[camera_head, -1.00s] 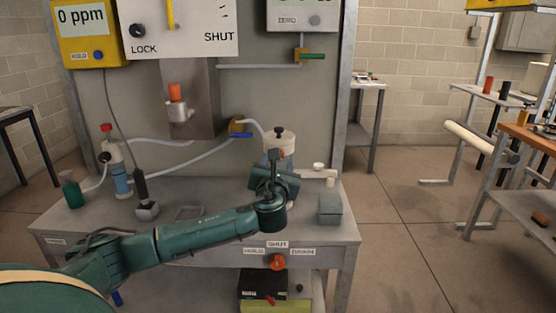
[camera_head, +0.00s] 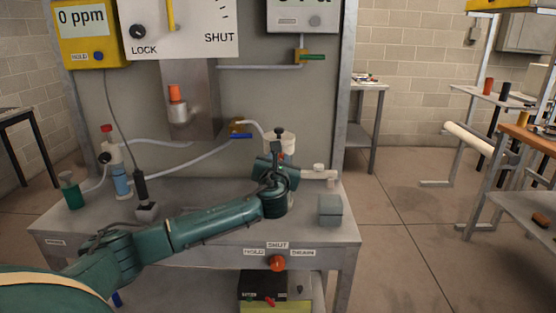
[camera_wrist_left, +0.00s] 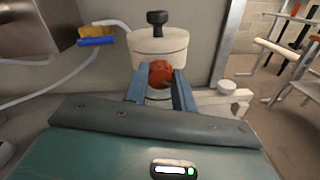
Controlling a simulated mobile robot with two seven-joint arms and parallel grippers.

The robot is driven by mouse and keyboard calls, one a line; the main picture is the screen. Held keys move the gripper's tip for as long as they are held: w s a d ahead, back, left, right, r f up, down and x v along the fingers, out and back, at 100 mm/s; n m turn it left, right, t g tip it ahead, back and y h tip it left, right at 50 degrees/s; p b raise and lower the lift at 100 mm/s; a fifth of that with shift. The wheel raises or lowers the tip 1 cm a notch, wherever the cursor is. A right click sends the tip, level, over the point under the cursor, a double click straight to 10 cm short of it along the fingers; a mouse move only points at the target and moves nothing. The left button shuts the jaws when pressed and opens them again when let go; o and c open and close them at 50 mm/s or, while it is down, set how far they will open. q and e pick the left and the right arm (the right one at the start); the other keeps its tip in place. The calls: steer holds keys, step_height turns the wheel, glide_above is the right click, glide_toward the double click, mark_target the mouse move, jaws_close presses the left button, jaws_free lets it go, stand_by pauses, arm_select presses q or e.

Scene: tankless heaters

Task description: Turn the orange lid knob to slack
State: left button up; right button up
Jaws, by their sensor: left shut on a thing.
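A white pot (camera_head: 287,141) with a pale lid and a black top knob (camera_wrist_left: 157,18) stands at the back of the bench. The orange knob (camera_wrist_left: 160,74) is on the pot's front, just below the lid rim in the left wrist view. My left gripper (camera_wrist_left: 160,86) has its two blue fingers on either side of this knob, shut on it. In the head view my left gripper (camera_head: 278,158) covers the pot's lower front and most of the orange knob. My right gripper is not in view.
A grey block (camera_head: 330,209) sits on the bench to the right of my left wrist. A white side pipe (camera_head: 318,174) is right of the pot. A second orange knob (camera_head: 277,263) is on the bench front.

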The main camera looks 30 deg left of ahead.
arm_select(q)
steer(key=c, duration=0.4)
